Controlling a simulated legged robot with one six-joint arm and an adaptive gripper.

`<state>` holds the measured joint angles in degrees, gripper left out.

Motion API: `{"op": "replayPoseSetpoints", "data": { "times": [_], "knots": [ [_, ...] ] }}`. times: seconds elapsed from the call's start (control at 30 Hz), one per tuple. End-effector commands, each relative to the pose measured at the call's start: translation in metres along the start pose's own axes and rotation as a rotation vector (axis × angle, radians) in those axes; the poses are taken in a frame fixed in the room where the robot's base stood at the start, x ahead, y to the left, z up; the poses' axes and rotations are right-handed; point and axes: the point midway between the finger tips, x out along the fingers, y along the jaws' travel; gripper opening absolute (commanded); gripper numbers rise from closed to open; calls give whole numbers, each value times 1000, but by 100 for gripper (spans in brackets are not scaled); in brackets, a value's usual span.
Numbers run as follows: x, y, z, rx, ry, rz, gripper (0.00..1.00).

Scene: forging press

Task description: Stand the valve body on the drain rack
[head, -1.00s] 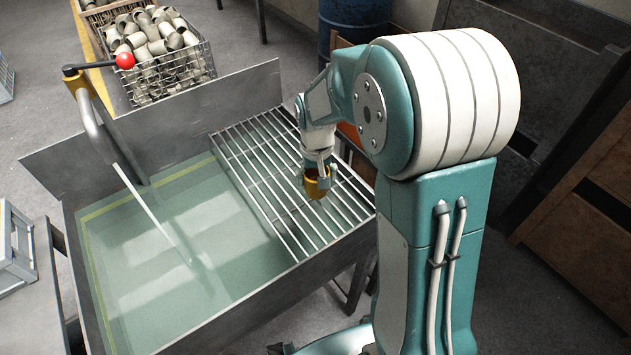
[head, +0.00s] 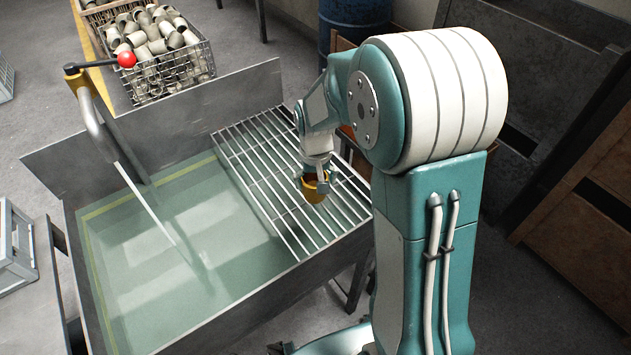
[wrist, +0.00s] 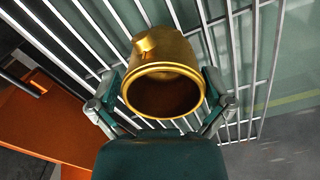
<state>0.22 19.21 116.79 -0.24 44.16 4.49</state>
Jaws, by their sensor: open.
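The valve body is a brass-coloured, hollow piece with a round open mouth and a small side boss. In the wrist view the valve body (wrist: 165,60) is between the fingers, its dark mouth toward the camera and rack bars behind it. In the head view the valve body (head: 314,191) is upright or nearly so at the drain rack (head: 262,183), toward its right side. My gripper (head: 315,182) is open around it, one finger on each side. In the wrist view my gripper (wrist: 163,82) shows narrow gaps beside the body. Its underside is hidden, so contact with the bars is unclear.
A water-filled tank (head: 180,260) lies left of the rack, with metal walls around it. A lever with a red knob (head: 127,59) rises at the tank's back left. A wire basket of grey fittings (head: 160,50) stands behind. Bare rack bars surround the valve body.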

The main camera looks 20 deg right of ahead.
Motion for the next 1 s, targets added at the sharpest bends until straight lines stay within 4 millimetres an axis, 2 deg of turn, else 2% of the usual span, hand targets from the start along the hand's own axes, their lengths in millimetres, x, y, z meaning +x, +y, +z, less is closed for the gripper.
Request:
{"op": "replayPoseSetpoints", "data": {
  "times": [0.5, 0.77, 0.87, 1.0],
  "knots": [
    [-97, 0, -1, 0, 5, 0, 100],
    [-121, 0, 2, -1, 6, -1, 100],
    [-133, 1, 13, -4, 35, -3, 100],
    [-159, 3, 46, -17, 118, -9, 100]
  ]
}}
